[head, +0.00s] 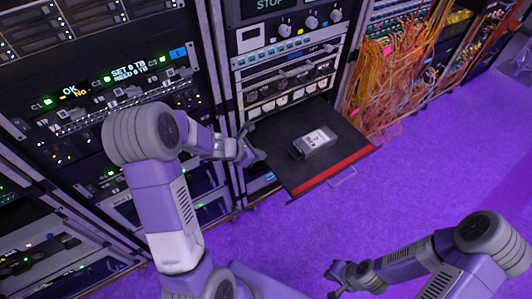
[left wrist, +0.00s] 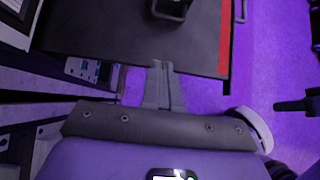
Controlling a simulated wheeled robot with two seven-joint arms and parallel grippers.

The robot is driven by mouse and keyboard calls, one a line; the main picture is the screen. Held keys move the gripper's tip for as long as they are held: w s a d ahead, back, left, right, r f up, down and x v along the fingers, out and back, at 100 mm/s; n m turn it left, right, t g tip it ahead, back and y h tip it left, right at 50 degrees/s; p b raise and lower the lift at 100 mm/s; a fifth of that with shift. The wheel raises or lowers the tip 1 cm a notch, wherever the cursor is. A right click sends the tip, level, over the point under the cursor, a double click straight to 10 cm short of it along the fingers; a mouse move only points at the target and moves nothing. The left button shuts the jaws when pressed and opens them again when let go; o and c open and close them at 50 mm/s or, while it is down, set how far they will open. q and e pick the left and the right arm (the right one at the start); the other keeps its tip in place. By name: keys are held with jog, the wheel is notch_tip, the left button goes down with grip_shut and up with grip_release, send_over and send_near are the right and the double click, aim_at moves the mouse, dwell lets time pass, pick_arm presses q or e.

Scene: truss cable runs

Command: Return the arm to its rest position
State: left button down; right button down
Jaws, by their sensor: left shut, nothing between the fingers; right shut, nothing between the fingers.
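My left arm reaches up from the bottom of the head view to the rack. Its gripper (head: 250,144) is at the left edge of a pulled-out dark drawer (head: 318,178), shut and empty. In the left wrist view the closed fingers (left wrist: 164,86) point toward the drawer (left wrist: 110,35). I cannot tell whether they touch it. My right gripper (head: 336,280) is low at the right in the head view, over the purple floor, shut with nothing in it.
A grey labelled box (head: 314,143) lies on the drawer, which has a red front edge (head: 335,174) and a handle (head: 342,177). Equipment racks (head: 110,75) stand at the left. Orange cables (head: 385,85) hang at the right. Purple floor (head: 420,160) is clear at the right.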

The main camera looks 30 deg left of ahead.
pick_arm(q)
jog(key=shift+s+a+r, duration=0.1)
jog(key=shift+s+r, duration=0.05)
dwell(0.4)
jog(key=s+d+f+m+g, duration=0.3)
jog(key=s+d+f+m, duration=0.5)
jog(key=m, duration=0.5)
jog(key=s+d+f+m+g+p, duration=0.1)
jog(key=s+d+f+m+g, duration=0.3)
jog(key=s+d+f+m, duration=0.5)
jog(key=s+f+m, duration=0.1)
jog(key=s+m, duration=0.2)
jog(key=m, duration=0.2)
jog(key=shift+s+d+f+y, duration=0.2)
jog(key=shift+s+f+y, duration=0.1)
jog(key=shift+s, duration=0.05)
